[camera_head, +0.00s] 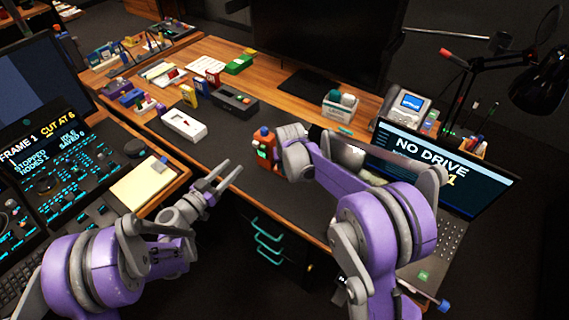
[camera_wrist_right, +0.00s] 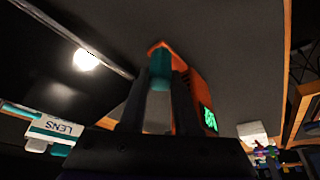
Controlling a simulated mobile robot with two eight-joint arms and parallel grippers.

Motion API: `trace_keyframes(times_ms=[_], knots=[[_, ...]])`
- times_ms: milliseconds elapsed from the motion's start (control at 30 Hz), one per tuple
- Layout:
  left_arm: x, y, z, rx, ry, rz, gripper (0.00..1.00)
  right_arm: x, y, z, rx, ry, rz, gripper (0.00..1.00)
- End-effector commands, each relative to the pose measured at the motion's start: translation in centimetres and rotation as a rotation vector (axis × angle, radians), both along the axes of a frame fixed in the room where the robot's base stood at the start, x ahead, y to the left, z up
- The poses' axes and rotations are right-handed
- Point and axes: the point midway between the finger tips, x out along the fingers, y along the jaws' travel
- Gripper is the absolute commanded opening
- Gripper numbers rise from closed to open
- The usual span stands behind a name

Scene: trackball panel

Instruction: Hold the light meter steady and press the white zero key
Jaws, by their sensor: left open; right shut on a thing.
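The light meter looks to be the orange device (camera_head: 264,140) at the desk's front edge in the head view. I cannot make out the white zero key in either view.
A white box (camera_head: 183,124) and a black device (camera_head: 233,99) lie on the dark mat behind. A laptop (camera_head: 440,185) reading "NO DRIVE" stands at right. A control console (camera_head: 60,170) is at left. Teal drawer handles (camera_head: 267,240) stick out below the front edge.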

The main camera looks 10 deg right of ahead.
Motion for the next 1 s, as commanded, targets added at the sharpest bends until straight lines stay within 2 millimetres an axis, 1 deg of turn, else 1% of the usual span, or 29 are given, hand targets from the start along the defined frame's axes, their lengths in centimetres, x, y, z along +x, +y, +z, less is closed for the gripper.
trace_keyframes(times_ms=[67,167,300,333,367,1000], knots=[[0.00,0.00,0.00,0.000,0.000,0.000,0.50,0.00,0.00,0.01,0.000,0.000,0.000,0.00],[0.00,0.00,0.00,0.000,0.000,0.000,0.34,0.01,-0.01,0.01,0.000,0.000,0.000,0.00],[0.00,0.00,0.00,0.000,0.000,0.000,0.09,0.00,0.00,0.02,0.000,0.000,0.000,0.00],[0.00,0.00,0.00,0.000,0.000,0.000,0.03,0.00,0.00,0.02,0.000,0.000,0.000,0.00],[0.00,0.00,0.00,0.000,0.000,0.000,0.00,0.00,0.00,0.02,0.000,0.000,0.000,0.00],[0.00,0.00,0.00,0.000,0.000,0.000,0.00,0.00,0.00,0.02,0.000,0.000,0.000,0.00]])
